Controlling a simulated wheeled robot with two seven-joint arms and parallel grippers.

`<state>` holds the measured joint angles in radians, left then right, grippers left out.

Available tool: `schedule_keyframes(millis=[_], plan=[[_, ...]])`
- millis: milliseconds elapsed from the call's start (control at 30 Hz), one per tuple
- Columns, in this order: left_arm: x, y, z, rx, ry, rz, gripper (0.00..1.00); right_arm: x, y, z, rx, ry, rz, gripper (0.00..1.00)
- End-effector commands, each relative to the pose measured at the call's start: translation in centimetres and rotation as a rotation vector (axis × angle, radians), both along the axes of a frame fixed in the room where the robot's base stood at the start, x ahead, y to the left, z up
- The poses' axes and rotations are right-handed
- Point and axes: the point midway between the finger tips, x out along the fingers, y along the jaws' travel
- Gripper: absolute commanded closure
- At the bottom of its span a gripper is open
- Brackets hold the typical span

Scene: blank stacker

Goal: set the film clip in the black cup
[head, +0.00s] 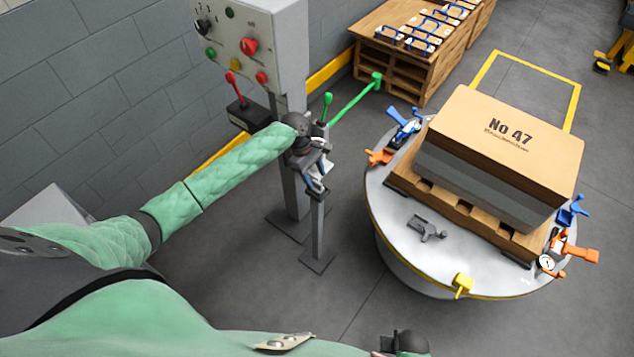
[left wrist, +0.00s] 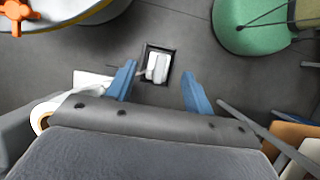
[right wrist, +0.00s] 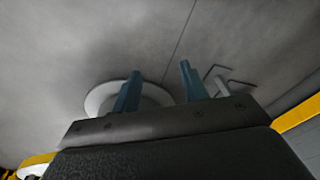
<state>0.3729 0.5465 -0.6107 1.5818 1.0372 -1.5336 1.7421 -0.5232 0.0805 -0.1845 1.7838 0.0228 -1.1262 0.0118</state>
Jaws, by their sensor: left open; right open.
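My left gripper (head: 317,182) is at the slim grey post beside the control column. In the left wrist view its two blue fingers (left wrist: 158,88) stand apart, with a gap between them. Past that gap is a small square black-rimmed holder, which looks like the black cup (left wrist: 173,52). A pale white piece, possibly the film clip (left wrist: 158,68), shows within its outline; I cannot tell how deep it sits. No finger visibly touches it. My right gripper (right wrist: 158,90) is open and empty over the floor; in the head view only its dark wrist shows at the bottom edge.
A round grey table (head: 395,215) at the right holds a wooden pallet (head: 470,212), a large box (head: 505,135), coloured clamps and a loose grey fitting (head: 427,229). The control box (head: 250,40) stands behind my left arm. A green lever bar (head: 352,100) sticks out nearby. Floor before the table is clear.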

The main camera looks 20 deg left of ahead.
Motion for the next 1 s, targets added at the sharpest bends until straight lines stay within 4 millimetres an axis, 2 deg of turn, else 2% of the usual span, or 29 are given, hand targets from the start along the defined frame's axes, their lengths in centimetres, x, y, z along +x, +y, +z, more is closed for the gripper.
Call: schedule_keyframes(millis=[200, 333, 1000], plan=[[0.5, 1.1, 2.8, -0.001, -0.002, -0.001, 0.48, 0.6, 0.4, 2.4, 0.005, 0.001, 0.001, 0.56], [0.6, 1.5, 3.8, 0.0, 0.0, 0.0, 0.48, 0.7, 0.5, 3.4, 0.006, 0.001, 0.002, 0.56], [0.6, 1.6, 4.1, -0.001, 0.001, -0.001, 0.48, 0.7, 0.7, 3.6, 0.008, 0.004, 0.001, 0.56]])
